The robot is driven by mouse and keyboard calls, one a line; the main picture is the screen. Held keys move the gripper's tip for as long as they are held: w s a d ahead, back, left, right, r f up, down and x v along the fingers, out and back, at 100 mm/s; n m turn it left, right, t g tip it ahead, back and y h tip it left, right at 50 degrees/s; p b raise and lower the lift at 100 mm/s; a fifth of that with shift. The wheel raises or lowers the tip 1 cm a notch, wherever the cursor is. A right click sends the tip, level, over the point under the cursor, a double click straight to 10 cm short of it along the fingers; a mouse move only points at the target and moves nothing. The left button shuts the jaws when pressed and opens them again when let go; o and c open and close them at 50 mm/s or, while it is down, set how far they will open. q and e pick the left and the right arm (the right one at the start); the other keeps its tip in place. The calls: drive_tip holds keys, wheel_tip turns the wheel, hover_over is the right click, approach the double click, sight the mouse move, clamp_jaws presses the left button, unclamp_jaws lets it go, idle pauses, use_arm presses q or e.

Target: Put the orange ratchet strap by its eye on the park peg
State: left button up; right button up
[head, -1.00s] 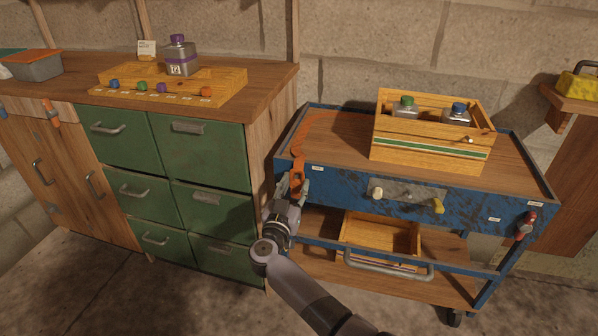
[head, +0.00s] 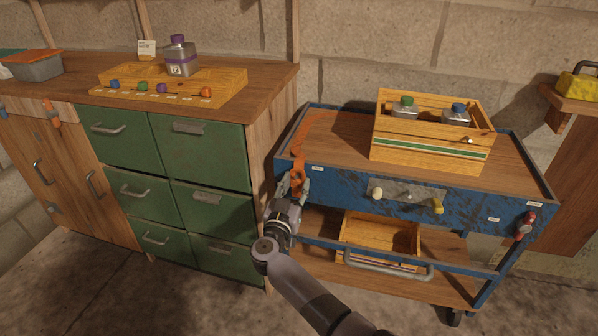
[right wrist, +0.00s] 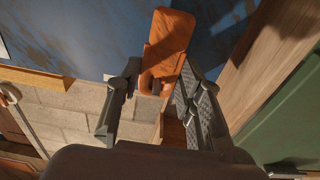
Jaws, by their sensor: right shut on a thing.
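The orange ratchet strap (head: 299,148) shows at the left front corner of the blue cart. Its upper part lies across the left end of the cart top, and its lower end reaches down to my right gripper (head: 294,190). In the right wrist view, the orange end piece (right wrist: 168,38) rises from between the fingers of my right gripper (right wrist: 160,105), which is shut on it. A small dark part (right wrist: 153,86) shows at the strap's lower end; I cannot tell whether it is the park peg. My left gripper is not in view.
The blue cart (head: 340,184) carries a wooden crate (head: 425,155) with bottles. Knobs (head: 437,205) stick out of its front, and a red item (head: 525,226) hangs at its right corner. The green drawer cabinet (head: 222,155) stands close on the left.

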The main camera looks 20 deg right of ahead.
idle(0.3)
drive_tip(key=shift+w+d+f, duration=0.1)
drive_tip(key=shift+w+d, duration=0.1)
drive_tip(key=shift+w, duration=0.15)
idle(0.5)
drive_tip(key=shift+f+p, duration=0.25)
drive_tip(key=shift+p, duration=0.1)
idle(0.3)
drive_tip(key=o, duration=1.2)
drive_tip(key=shift+o, duration=0.2)
drive_tip(key=v, duration=0.7)
drive_tip(key=shift+s+a, duration=0.15)
drive_tip(key=shift+s, duration=0.1)
